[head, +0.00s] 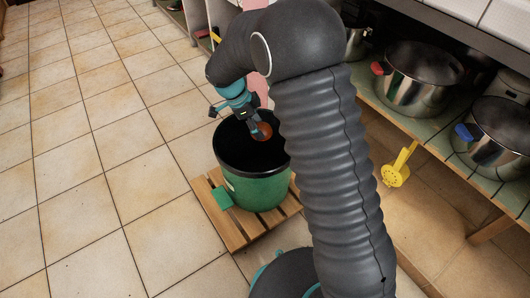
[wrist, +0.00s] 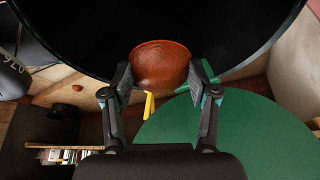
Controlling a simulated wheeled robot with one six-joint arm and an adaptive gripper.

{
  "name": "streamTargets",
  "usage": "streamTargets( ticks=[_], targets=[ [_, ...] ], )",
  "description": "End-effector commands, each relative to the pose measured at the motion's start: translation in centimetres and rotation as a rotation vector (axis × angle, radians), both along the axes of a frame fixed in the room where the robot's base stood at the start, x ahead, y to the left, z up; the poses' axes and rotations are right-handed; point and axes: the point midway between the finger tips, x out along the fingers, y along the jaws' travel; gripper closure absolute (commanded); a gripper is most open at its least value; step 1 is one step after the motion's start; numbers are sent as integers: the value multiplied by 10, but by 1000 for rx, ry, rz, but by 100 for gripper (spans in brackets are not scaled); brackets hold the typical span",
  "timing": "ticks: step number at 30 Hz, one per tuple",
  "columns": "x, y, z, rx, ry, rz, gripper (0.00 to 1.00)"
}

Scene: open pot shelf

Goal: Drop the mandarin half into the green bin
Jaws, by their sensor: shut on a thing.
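The mandarin half (head: 262,132) is a round, brownish-orange piece. My gripper (head: 257,129) is shut on it and shows it against the dark opening of the green bin (head: 260,193), toward its far right part. The bin has green walls, a black rim and a black inside; my arm hides its right edge. In the wrist view the mandarin half (wrist: 161,66) sits between the two fingertips of my gripper (wrist: 160,74), with the black area behind it. How high it is above the rim is hard to tell.
The bin stands on a slatted wooden platform (head: 231,235) on the tiled floor. At right, a shelf (head: 385,105) holds steel pots, one with red handles (head: 418,98) and one with blue handles (head: 503,150). A yellow strainer (head: 395,175) hangs below the shelf. The floor at left is clear.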

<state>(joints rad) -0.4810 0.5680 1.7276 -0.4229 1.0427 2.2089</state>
Motion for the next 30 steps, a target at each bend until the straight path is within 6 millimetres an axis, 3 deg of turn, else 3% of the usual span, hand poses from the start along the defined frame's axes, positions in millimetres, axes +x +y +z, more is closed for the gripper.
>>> streamTargets(
  ticks=[6, 16, 17, 19, 20, 30],
  targets=[
    [1, -2, -22, 0, 0, -2, 76],
    [1, -2, -25, 0, -1, -4, 76],
    [1, -2, -24, 0, -1, -4, 34],
    [1, -2, -24, 0, -1, -4, 16],
    [1, -2, -24, 0, -1, -4, 12],
    [1, -2, -23, 0, -1, -4, 12]
  ],
)
